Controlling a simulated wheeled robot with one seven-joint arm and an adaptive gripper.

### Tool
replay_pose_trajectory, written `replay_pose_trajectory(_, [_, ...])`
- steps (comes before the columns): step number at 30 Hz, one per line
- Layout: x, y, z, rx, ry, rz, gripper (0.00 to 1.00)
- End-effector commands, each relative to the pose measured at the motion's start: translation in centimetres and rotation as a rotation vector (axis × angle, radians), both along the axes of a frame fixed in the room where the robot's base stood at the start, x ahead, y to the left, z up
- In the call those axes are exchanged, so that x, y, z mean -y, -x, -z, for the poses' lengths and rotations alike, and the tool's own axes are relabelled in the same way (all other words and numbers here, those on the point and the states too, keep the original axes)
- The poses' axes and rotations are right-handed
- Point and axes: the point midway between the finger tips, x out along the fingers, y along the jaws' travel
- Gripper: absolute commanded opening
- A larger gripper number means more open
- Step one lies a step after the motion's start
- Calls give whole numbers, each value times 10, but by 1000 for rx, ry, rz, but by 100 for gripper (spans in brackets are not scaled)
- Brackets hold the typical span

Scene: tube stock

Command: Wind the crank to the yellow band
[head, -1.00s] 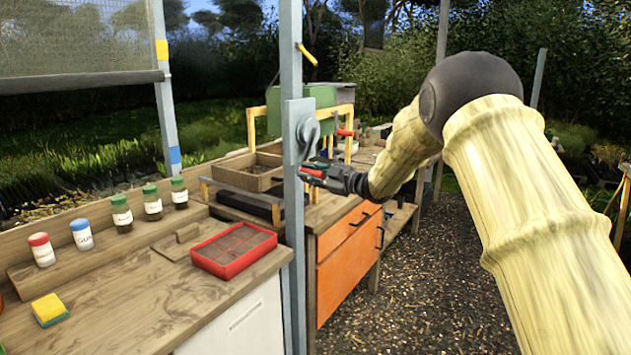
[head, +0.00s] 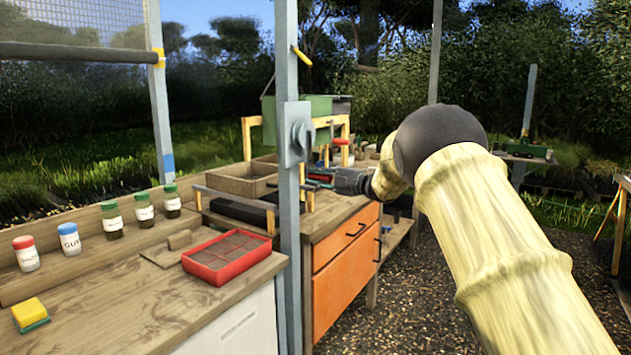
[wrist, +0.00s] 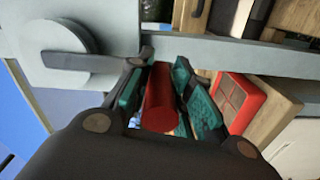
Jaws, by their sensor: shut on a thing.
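The crank's round grey hub (head: 300,135) sits on a plate on the near grey post. In the wrist view, its arm (wrist: 85,62) runs from the hub to the red handle (wrist: 160,100). My gripper (wrist: 158,88) is shut on that handle, its teal pads on either side. In the head view my gripper (head: 322,179) is just right of the post, below the hub. The mesh screen (head: 75,20) hangs at upper left. Its dark bottom bar (head: 80,52) ends level with the yellow band (head: 160,57) on the far-left post. A blue band (head: 168,162) is lower.
Several jars, a red seed tray (head: 228,257) and a yellow sponge (head: 27,311) are on the left bench. An orange-front cabinet (head: 345,260) stands behind the near post. A yellow peg (head: 302,56) juts from that post. Gravel floor (head: 410,310) is open at right.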

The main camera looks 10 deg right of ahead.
Motion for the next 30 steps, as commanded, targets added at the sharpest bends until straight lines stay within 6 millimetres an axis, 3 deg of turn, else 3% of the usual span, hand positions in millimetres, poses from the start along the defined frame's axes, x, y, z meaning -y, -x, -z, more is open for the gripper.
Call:
replay_pose_trajectory(11, [4,-2,-2,3,1,7,0])
replay_pose_trajectory(12, [4,-2,-2,3,1,7,26])
replay_pose_trajectory(15, [4,-2,-2,4,0,8,41])
replay_pose_trajectory(23, [12,6,-1,2,1,5,44])
replay_pose_trajectory(30, [42,31,-2,3,0,5,44])
